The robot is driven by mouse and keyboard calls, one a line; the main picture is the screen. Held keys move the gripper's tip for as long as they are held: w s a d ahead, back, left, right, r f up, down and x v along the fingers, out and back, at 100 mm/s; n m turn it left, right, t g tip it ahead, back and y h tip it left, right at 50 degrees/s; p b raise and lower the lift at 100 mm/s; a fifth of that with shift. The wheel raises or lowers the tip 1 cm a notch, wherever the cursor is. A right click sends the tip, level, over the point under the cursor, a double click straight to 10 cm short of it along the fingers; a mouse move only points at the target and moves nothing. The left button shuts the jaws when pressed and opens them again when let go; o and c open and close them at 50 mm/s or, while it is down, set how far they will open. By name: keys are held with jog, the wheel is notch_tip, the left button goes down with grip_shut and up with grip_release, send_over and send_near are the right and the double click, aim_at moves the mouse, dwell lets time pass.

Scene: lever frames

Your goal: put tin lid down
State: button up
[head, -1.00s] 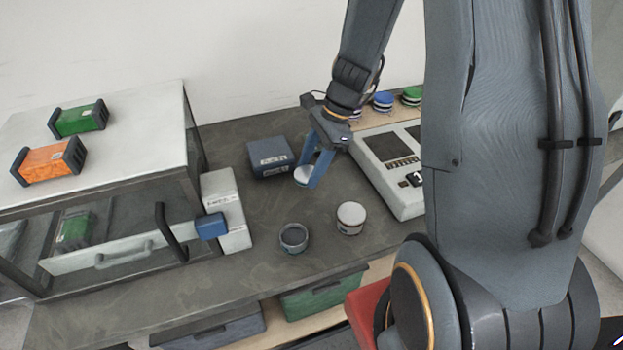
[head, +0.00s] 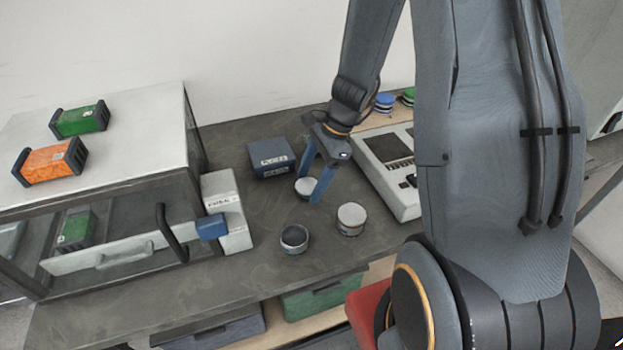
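The tin lid (head: 306,187), a small pale round disc with a darker rim, lies low over the dark worktop between the fingers of my gripper (head: 310,188). The blue fingers stand apart on either side of it, wider than the lid, and point down. The near finger hides part of its right edge. An open tin (head: 294,239) with a dark inside stands in front of the lid. A second tin (head: 351,219) with a pale top stands to the right of the open one.
A dark blue box (head: 271,158) stands behind the lid to the left. A grey device (head: 385,175) is close on the right. Worktop left of the lid is clear.

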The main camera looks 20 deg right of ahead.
jog(key=b+v, duration=0.1)
jog(key=v, duration=1.1)
jog(key=s+a+f+n+h, duration=0.1)
jog(key=s+a+n+h, duration=0.3)
jog(key=s+n, duration=0.8)
jog(key=a+n, duration=0.1)
jog(key=n, duration=0.5)
jog(key=shift+f+t, duration=0.15)
jog(key=shift+t, duration=0.15)
